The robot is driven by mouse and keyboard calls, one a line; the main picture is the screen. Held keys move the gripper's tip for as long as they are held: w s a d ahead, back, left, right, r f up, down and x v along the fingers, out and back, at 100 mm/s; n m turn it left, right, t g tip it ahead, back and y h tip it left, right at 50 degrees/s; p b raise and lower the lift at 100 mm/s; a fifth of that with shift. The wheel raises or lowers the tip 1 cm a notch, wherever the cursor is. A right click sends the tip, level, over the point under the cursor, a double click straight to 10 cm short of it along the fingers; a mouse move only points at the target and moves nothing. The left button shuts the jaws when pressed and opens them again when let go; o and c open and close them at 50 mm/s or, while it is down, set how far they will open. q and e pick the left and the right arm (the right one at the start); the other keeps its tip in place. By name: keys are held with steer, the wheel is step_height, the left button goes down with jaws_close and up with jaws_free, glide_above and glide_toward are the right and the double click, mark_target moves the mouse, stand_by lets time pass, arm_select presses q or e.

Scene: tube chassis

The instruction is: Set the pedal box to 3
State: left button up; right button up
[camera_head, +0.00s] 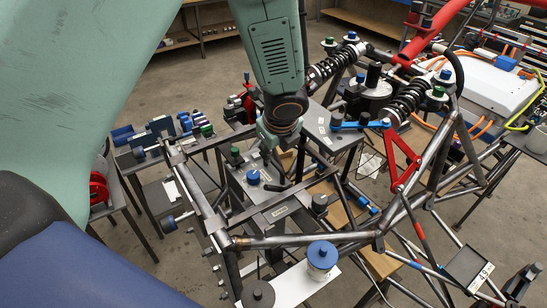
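My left gripper (274,170) hangs from the green arm at the middle of the view, over the tube chassis (290,240). Its dark fingers are small and partly merge with the parts behind, so I cannot tell how far apart they are. A grey box with a blue knob (253,177) sits inside the frame, just left of the fingers; it looks like the pedal box (240,190). The knob looks apart from the fingers. I cannot read any setting on it. My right gripper is not in view.
Steel frame tubes surround the box. A red linkage (402,160) and black spring dampers (408,100) stand to the right. A blue-topped cylinder (321,258) stands at the front. A side table (130,158) with blue parts is at left.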

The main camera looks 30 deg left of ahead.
mark_target(275, 163)
arm_select(q)
steer(key=x, duration=0.1)
steer(key=b+x, duration=0.1)
steer(key=x, duration=0.1)
steer(key=d+x, duration=0.1)
steer(key=x, duration=0.1)
steer(key=shift+f+b, duration=0.25)
steer(key=shift+b, duration=0.15)
steer(key=shift+w+a+f, duration=0.1)
steer(key=shift+a+f, duration=0.35)
steer(key=shift+a, duration=0.05)
steer(key=shift+d, duration=0.1)
steer(key=shift+w+d+r, duration=0.1)
steer(key=shift+d, duration=0.1)
steer(key=shift+c, duration=1.3)
steer(key=shift+a, duration=0.2)
jaws_close()
